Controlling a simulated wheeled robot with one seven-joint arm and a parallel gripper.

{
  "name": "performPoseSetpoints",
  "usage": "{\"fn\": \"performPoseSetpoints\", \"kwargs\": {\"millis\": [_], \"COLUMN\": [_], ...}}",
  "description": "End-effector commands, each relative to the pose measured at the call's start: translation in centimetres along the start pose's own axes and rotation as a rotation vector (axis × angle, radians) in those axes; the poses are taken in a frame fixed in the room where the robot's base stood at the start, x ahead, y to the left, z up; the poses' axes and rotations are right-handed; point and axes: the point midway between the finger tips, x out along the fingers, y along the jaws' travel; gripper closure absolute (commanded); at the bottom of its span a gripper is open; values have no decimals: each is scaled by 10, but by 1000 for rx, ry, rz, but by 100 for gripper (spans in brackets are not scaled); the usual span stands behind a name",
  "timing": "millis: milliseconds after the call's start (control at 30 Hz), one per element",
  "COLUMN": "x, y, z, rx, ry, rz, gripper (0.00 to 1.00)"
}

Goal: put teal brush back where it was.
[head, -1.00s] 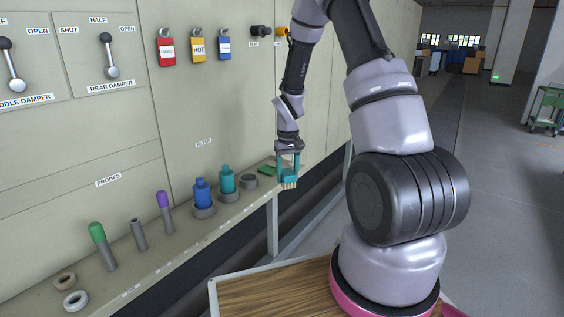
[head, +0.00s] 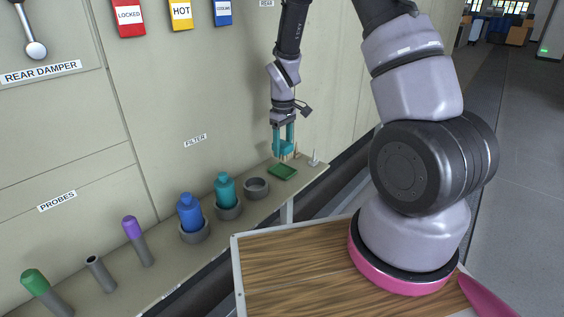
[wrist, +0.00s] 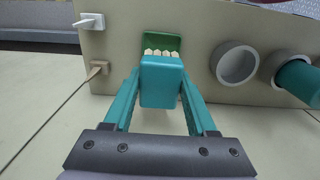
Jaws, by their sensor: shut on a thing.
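My gripper (head: 284,152) is shut on the teal brush (wrist: 162,80), whose pale bristles point away from my wrist in the wrist view. In the head view the brush and the teal fingers blend together, above the shelf by the wall. The green tray (head: 283,172) lies on the shelf just below the brush; it also shows behind the bristles in the wrist view (wrist: 174,42). The tray looks empty where it is visible. I cannot tell whether the bristles touch it.
An empty grey ring holder (head: 256,187) stands left of the tray. Beside it are a teal bottle (head: 225,188) and a blue bottle (head: 190,212) in holders. A small white item (head: 315,159) and a tan one (wrist: 98,68) sit close by at the shelf end.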

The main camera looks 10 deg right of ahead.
Motion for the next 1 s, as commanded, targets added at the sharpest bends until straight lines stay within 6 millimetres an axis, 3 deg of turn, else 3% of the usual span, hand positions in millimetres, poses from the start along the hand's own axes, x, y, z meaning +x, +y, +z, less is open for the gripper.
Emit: {"fn": "performPoseSetpoints", "kwargs": {"millis": [500,833,867,933,1000], "x": [58,60,61,60,60], "y": [0,1,1,1,1], "z": [0,0,0,0,0], "rx": [2,2,2,2,2], "ry": [-1,1,1,1,1], "rz": [0,1,1,1,1], "gripper": [100,100,39,13,13]}}
